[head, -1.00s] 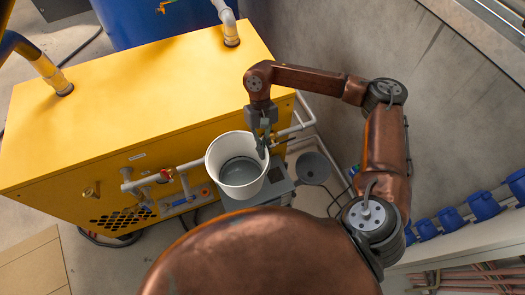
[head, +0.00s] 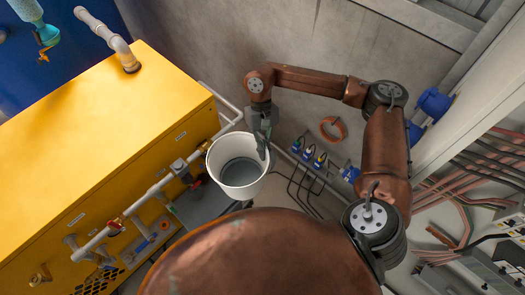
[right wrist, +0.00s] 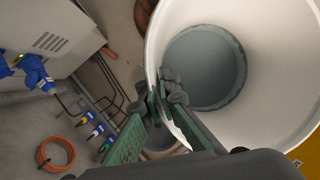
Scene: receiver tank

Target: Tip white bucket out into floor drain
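The white bucket (head: 216,163) is in the head view, roughly upright, with grey-looking liquid or a grey bottom inside. My right gripper (head: 263,143) is shut on its right rim, one finger inside the wall. The right wrist view shows the gripper (right wrist: 168,92) pinching the rim of the bucket (right wrist: 282,125), which fills the right side. I cannot make out a floor drain for certain; the bucket and my own body hide part of the floor. My left gripper is not in view.
A yellow machine (head: 90,130) with white pipes and a red valve stands left of the bucket, close to it. A grey wall (head: 290,50) is behind. Blue plugs with cables (head: 309,153) and an orange coil (head: 333,129) are to the right. A grey cabinet (right wrist: 45,35) shows in the wrist view.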

